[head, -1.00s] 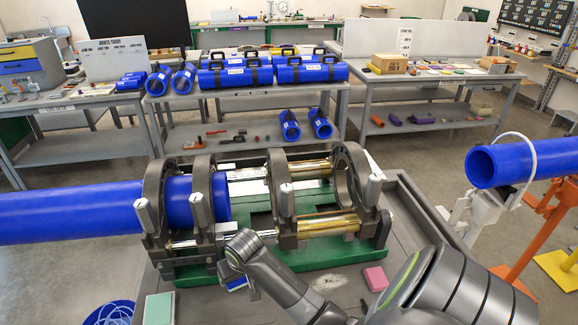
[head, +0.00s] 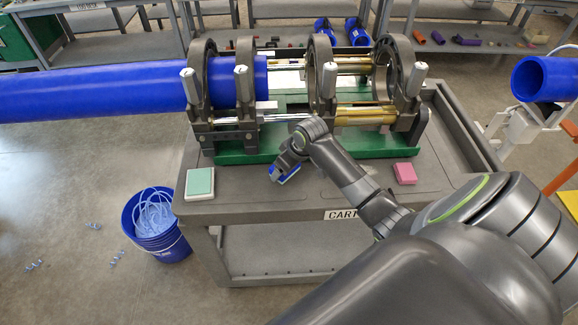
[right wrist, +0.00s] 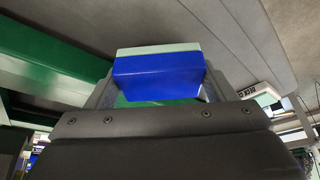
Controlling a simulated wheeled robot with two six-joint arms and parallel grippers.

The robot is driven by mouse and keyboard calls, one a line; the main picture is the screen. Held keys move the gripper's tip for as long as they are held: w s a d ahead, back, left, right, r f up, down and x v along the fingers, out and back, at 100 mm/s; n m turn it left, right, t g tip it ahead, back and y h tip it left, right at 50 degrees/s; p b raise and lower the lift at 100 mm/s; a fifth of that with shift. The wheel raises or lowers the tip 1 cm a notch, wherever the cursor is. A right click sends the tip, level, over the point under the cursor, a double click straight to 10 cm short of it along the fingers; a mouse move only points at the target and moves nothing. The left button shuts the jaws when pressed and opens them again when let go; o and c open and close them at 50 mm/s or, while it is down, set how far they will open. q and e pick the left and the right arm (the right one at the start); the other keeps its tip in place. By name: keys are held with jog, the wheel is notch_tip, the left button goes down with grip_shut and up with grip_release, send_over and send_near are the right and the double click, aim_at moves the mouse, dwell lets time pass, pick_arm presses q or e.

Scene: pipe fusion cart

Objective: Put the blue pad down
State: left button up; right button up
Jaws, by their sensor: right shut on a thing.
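The blue pad (right wrist: 158,78) is a small block with a blue body and a pale layer along one side. My right gripper (head: 284,172) is shut on it, low over the front part of the grey cart top (head: 240,182). In the right wrist view the pad sits between the two fingers of my right gripper (right wrist: 160,88). In the head view only a small part of the blue pad (head: 290,174) shows beneath the gripper. I cannot tell whether it touches the cart top. My left gripper is not in view.
A green-topped pad (head: 200,181) lies on the cart's left front corner, and a pink block (head: 404,173) lies to the right. The pipe fusion machine (head: 300,110) on its green base stands behind, holding a blue pipe (head: 90,93). A blue bucket (head: 156,228) stands on the floor.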

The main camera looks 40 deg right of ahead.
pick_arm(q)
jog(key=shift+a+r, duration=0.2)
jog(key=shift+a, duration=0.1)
pick_arm(e)
jog(key=shift+f, duration=1.6)
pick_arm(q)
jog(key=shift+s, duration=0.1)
pick_arm(e)
jog(key=shift+f, duration=0.1)
jog(key=o, duration=0.9)
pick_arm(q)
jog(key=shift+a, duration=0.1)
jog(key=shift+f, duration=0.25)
pick_arm(e)
jog(key=v, duration=1.2)
